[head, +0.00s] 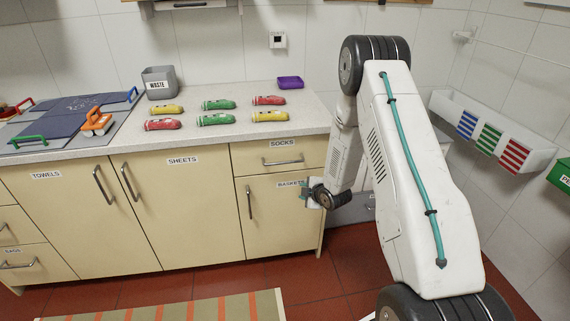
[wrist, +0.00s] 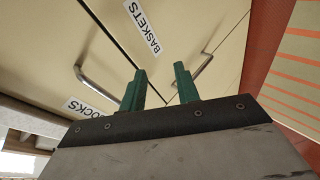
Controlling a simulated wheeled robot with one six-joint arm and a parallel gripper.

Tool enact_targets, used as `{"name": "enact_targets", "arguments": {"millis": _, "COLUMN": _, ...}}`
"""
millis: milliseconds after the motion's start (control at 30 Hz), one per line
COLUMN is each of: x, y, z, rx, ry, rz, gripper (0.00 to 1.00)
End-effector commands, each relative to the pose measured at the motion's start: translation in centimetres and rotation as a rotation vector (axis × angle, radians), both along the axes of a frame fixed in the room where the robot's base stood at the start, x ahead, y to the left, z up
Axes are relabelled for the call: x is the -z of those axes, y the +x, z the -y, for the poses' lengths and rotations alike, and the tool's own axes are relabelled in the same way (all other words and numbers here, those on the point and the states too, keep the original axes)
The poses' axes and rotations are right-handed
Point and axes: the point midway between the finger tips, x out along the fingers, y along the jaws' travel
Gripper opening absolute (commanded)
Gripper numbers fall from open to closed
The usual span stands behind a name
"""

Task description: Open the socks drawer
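The socks drawer (head: 250,160) is a cream front with a metal bar handle (head: 283,161) and a SOCKS label, at the right end of the counter. It looks shut. In the wrist view its bar handle (wrist: 97,82) is at the left, beside the partly hidden SOCKS label (wrist: 88,108). My gripper (head: 305,192) is below and right of that handle, by the BASKETS label. In the wrist view my gripper's two green fingers (wrist: 160,70) are apart with nothing between them, pointing at the cabinet front.
The baskets door (head: 270,215) with its own upright handle (head: 249,203) is below the drawer. A striped rug (head: 190,309) lies on the red floor.

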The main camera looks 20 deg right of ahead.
Motion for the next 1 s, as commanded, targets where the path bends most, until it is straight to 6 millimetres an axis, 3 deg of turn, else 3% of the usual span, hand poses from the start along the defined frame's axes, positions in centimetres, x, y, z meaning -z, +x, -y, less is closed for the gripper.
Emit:
{"name": "enact_targets", "arguments": {"millis": 100, "x": -3.9, "y": 3.0, "z": -0.7, "rx": -0.116, "ry": -0.109, "rz": 0.235, "gripper": 0.32}}
{"name": "enact_targets", "arguments": {"millis": 200, "x": -6.5, "y": 4.0, "z": -1.2, "rx": -0.169, "ry": -0.184, "rz": 0.369, "gripper": 0.32}}
{"name": "enact_targets", "arguments": {"millis": 300, "x": -7.7, "y": 4.2, "z": -1.5, "rx": -0.194, "ry": -0.234, "rz": 0.436, "gripper": 0.32}}
{"name": "enact_targets", "arguments": {"millis": 467, "x": -7.6, "y": 5.4, "z": -1.7, "rx": -0.204, "ry": -0.258, "rz": 0.442, "gripper": 0.32}}
{"name": "enact_targets", "arguments": {"millis": 800, "x": -6.6, "y": 10.5, "z": -2.4, "rx": -0.202, "ry": -0.255, "rz": 0.439, "gripper": 0.32}}
{"name": "enact_targets", "arguments": {"millis": 1000, "x": -6.3, "y": 11.7, "z": -2.5, "rx": -0.201, "ry": -0.255, "rz": 0.437, "gripper": 0.32}}
